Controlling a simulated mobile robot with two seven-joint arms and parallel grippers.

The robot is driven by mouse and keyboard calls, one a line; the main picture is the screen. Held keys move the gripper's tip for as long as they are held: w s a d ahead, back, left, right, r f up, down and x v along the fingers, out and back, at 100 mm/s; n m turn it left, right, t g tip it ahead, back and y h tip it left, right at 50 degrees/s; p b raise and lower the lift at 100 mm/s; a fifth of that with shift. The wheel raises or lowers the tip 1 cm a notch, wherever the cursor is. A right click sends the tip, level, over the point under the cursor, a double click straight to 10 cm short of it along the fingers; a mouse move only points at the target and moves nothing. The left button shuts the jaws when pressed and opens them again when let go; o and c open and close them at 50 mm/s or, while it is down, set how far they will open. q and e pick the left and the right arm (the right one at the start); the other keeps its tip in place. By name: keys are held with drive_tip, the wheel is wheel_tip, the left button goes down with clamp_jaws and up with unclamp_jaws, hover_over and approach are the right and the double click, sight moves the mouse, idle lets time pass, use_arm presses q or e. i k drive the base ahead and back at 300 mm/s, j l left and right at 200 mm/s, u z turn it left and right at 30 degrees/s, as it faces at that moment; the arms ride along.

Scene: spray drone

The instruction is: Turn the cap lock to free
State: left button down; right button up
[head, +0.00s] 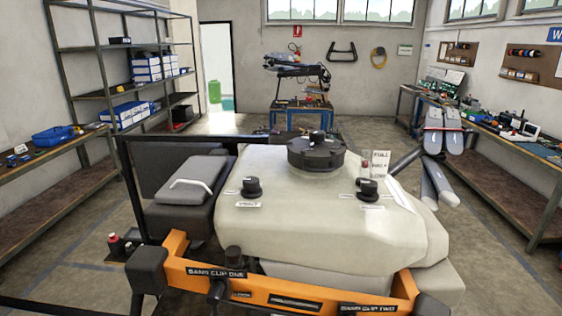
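A pale spray tank fills the middle of the head view (310,235). A large round black cap (317,152) sits on its top. A black knob (252,187) stands on the tank's left side, with a small label under it that may read "VENT". A second black knob (367,189) stands on the right side, with small marks and a label (371,207) too small to read. I cannot tell for sure which knob is the cap lock, or how it is set. Neither of my grippers is in view.
An orange bar (205,274) with band clip labels crosses the tank's front. A dark frame post (131,190) and a grey box with a handle (192,185) stand at left. An upright level card (379,164) is behind the right knob. Space above the tank is clear.

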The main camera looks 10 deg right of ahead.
sight(316, 137)
drive_tip(key=i+l+u, duration=0.25)
drive_tip(key=l+u, duration=0.2)
drive_tip(key=i+l+u, duration=0.1)
drive_tip(key=l+u, duration=0.35)
drive_tip(key=l, duration=0.25)
drive_tip(key=l+u, duration=0.45)
drive_tip(key=l, duration=0.2)
drive_tip(key=l+u, duration=0.45)
drive_tip(key=l, duration=0.2)
drive_tip(key=k+l+u, duration=0.2)
drive_tip(key=l+u, duration=0.25)
drive_tip(key=k+l+u, duration=0.3)
drive_tip(key=l+u, duration=0.15)
drive_tip(key=l, duration=0.2)
drive_tip(key=k+l+u, duration=0.3)
drive_tip(key=l+u, duration=0.15)
drive_tip(key=k+l+u, duration=0.45)
drive_tip(key=i+j, duration=0.05)
drive_tip(key=j, duration=0.05)
